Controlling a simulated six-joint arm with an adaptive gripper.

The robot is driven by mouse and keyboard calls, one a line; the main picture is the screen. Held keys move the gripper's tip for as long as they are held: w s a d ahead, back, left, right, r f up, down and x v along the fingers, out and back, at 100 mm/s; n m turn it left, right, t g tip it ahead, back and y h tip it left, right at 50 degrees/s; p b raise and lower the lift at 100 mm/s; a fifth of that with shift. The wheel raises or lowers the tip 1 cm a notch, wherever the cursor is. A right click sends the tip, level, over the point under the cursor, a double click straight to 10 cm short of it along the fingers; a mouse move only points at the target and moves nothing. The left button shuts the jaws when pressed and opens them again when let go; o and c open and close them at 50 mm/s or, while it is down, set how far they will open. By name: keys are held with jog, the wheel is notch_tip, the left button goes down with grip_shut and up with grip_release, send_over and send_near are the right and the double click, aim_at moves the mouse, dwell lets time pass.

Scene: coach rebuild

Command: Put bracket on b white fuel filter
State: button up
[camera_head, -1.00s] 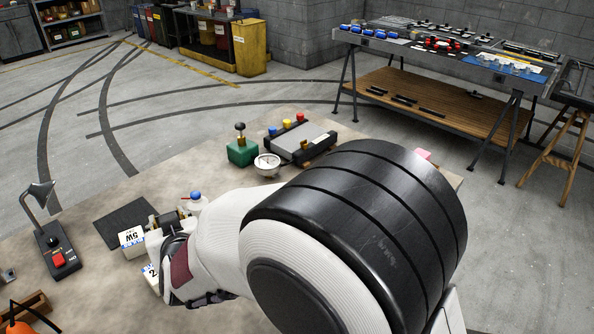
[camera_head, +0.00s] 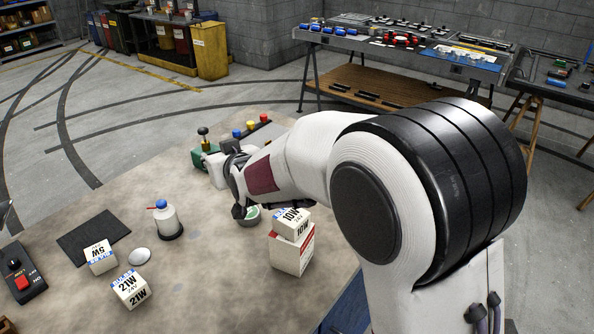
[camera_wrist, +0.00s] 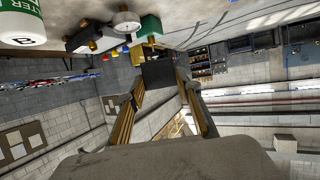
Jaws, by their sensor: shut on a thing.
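My gripper (camera_wrist: 160,75) is shut on a dark flat piece (camera_wrist: 158,73) that shows between its fingertips in the wrist view; it looks like the bracket, but its shape is mostly hidden. In the head view my gripper (camera_head: 238,190) hangs beyond the small boxes, near the green block, and the held piece is hidden. A white fuel filter (camera_wrist: 22,22) with green lettering and a B mark is cut off at the upper left of the wrist view, apart from the gripper. In the head view a white and green round thing (camera_head: 250,216), partly behind my arm, may be this filter.
A green block (camera_head: 202,155) stands behind the gripper. A white gauge (camera_wrist: 125,22) shows in the wrist view. A 10W box (camera_head: 293,224), a 21W box (camera_head: 131,288), a 5W box (camera_head: 100,257) and a blue-capped bottle (camera_head: 167,219) stand in front.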

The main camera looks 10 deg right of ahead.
jog(key=w+d+r, duration=0.1)
jog(key=w+d, duration=0.1)
jog(key=d, duration=0.8)
jog(key=w+d+r, duration=0.1)
jog(key=w+d, duration=0.1)
jog(key=d, duration=0.8)
jog(key=shift+r+n+y, duration=0.3)
jog(key=shift+r+y, duration=0.1)
jog(key=shift+w+d, duration=0.1)
jog(key=shift+d, duration=0.05)
jog(key=shift+f, duration=0.1)
notch_tip(320, 180, down, 6)
dwell(0.8)
jog(key=shift+f, duration=0.1)
jog(key=shift+f, duration=1.85)
